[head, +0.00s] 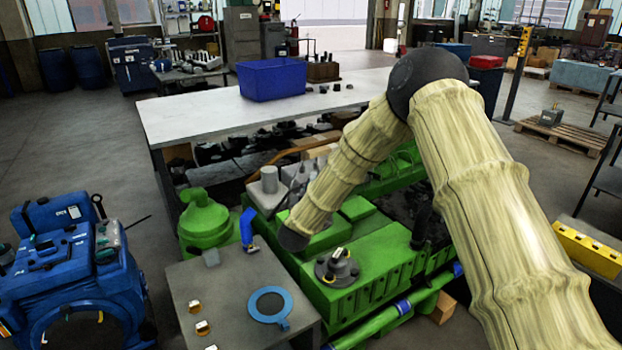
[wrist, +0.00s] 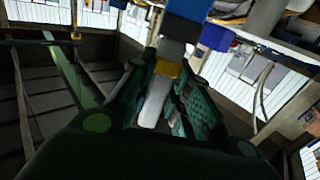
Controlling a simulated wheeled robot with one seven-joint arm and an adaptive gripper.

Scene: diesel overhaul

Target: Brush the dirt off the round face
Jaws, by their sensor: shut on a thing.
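In the wrist view my gripper (wrist: 163,72) has dark green ribbed fingers closed around a brush-like tool. The tool (wrist: 153,106) shows a pale length between the fingers, then a yellow band and a dark end beyond it. In the head view my sleeved arm bends down to the left over the green engine (head: 362,290), and the gripper cannot be made out there. A round dark flange (head: 337,268) sits on the engine's top near the front. A blue ring (head: 268,305) lies on a grey stand. I cannot tell which is the round face, and no dirt is distinguishable.
A long pale workbench (head: 200,112) stands behind the engine with a blue crate (head: 272,79). A green housing (head: 204,220) and a blue upright part (head: 247,229) are left of my arm. A blue engine (head: 75,270) stands far left. Open floor lies between them.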

